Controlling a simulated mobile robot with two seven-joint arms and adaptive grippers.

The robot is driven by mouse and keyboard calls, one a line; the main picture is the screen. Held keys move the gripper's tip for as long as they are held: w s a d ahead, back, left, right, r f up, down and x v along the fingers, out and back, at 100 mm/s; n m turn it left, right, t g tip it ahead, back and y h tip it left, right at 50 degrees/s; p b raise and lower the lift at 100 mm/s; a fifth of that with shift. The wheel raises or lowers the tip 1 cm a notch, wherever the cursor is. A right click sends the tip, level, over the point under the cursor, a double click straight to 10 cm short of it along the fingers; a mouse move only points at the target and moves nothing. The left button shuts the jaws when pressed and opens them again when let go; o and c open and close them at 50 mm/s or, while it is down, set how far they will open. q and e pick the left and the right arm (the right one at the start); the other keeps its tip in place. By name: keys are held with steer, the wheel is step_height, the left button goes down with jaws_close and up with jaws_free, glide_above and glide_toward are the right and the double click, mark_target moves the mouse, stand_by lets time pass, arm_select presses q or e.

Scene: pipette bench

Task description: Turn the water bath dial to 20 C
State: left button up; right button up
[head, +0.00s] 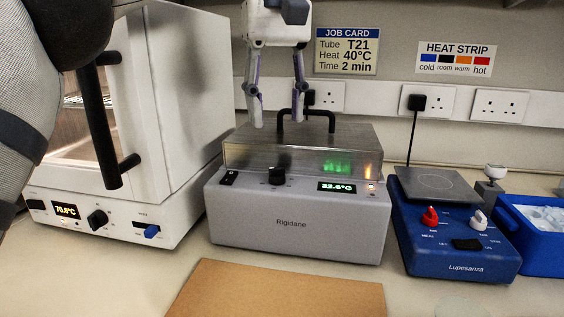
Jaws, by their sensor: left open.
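The water bath (300,225) is a grey box labelled Rigidane in the middle of the bench. Its black dial (277,176) is on the front, between a black switch (228,178) and a green display (343,187). The display's reading is small, with the first digit unclear, ending in 2.6°C. A clear lid (250,150) with a black handle (318,115) covers the bath. My left gripper (277,120) points down, open and empty, above the lid near the handle and higher in the picture than the dial. It is apart from the dial. My right gripper is not in view.
A blue hotplate unit (465,245) and a blue tub (535,235) stand right. A brown board (275,295) lies in front of the bath. A job card (347,51) and heat strip sign (456,59) hang behind.

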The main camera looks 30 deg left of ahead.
mark_target(277, 168)
arm_select(q)
step_height(277, 168, down, 9)
steer(key=shift+r+p, duration=0.15)
steer(key=shift+p, duration=0.3)
steer(key=shift+c, duration=0.4)
jaws_close()
